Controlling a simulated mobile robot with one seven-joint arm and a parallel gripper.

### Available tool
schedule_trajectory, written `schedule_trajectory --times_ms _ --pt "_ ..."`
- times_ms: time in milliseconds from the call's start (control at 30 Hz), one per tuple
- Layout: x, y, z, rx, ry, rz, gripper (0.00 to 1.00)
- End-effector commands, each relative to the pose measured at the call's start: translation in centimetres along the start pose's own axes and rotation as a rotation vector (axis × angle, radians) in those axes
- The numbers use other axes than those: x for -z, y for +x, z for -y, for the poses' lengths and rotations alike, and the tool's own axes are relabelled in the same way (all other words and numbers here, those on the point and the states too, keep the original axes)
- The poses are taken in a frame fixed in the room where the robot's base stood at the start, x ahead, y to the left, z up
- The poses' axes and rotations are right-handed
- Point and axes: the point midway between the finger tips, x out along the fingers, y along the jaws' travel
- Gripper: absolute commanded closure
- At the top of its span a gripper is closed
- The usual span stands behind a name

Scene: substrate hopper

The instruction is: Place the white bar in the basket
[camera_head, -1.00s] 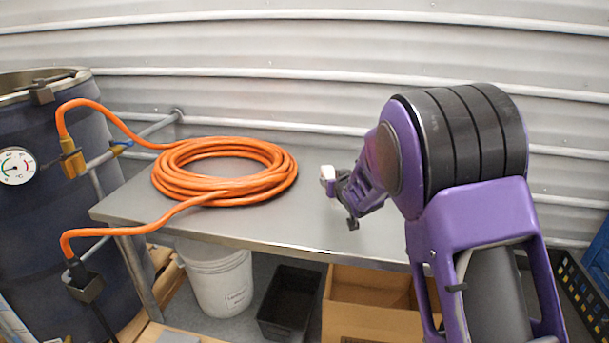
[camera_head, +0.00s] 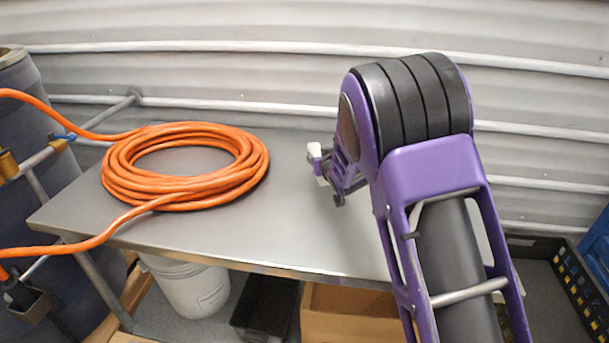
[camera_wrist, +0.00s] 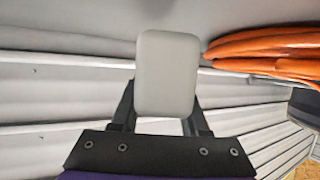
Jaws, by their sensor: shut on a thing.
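The white bar (camera_wrist: 167,73) is between the fingers of my gripper (camera_wrist: 160,115) in the wrist view, covering the fingertips. In the head view the bar (camera_head: 314,152) shows as a small white end at the tip of my gripper (camera_head: 325,172), over the metal table and right of the orange hose coil. My gripper is shut on the bar. A dark crate (camera_head: 577,292) with a slotted side stands at the lower right edge of the head view and looks like the basket. Its inside is mostly out of view.
The orange hose coil (camera_head: 182,198) lies on the left of the metal table (camera_head: 290,235). A white bucket (camera_head: 192,288), a black bin (camera_head: 266,305) and a cardboard box (camera_head: 345,315) are below the table. A blue crate (camera_head: 598,250) is at the right edge. A corrugated wall (camera_head: 250,75) stands behind.

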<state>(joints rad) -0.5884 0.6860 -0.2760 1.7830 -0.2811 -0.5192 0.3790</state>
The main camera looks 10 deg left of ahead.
Motion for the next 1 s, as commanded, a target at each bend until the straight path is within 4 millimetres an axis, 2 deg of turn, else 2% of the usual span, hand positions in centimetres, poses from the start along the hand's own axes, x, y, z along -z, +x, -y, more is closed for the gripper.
schedule_trajectory --times_ms 33,267,500,867,900,1000 --pt "-0.9 0.4 0.0 0.0 -0.001 0.002 1.0" --pt "-2.6 1.1 0.0 0.0 0.0 -0.002 1.0" --pt "-5.5 2.3 0.0 -0.001 -0.001 -0.001 1.0" --pt "-5.8 2.5 -0.1 -0.001 0.0 -0.004 1.0" --pt "-5.9 2.5 -0.1 -0.001 0.0 -0.002 0.53" --pt "-5.8 2.4 -0.1 -0.001 0.0 -0.002 0.35"
